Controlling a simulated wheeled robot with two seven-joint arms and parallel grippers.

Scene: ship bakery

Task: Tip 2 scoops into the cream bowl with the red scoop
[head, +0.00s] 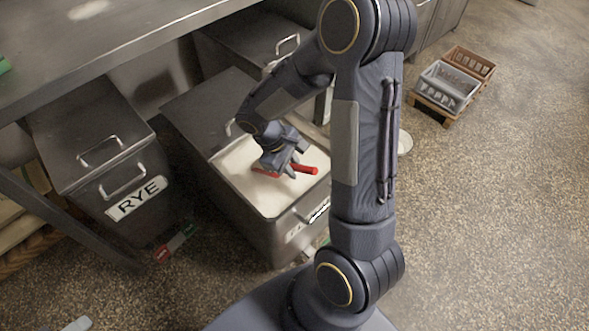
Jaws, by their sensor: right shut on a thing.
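My right gripper (288,172) is low inside an open metal bin (232,183) of white flour (238,158). It is shut on the red scoop (308,170), whose red handle sticks out to the right of the fingers. The scoop's other end is partly hidden by the gripper and lies at the flour's surface; I cannot tell how much flour it holds. A pale round thing (405,143) on the floor shows behind my right arm. It may be the cream bowl, but the arm hides most of it. My left gripper is out of view.
A closed bin labelled RYE (92,150) stands left of the flour bin, and another lidded bin (250,42) stands behind. A steel counter (110,35) overhangs at the upper left. Grey (446,87) and brown (470,64) crates stand at the upper right. The floor at right is clear.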

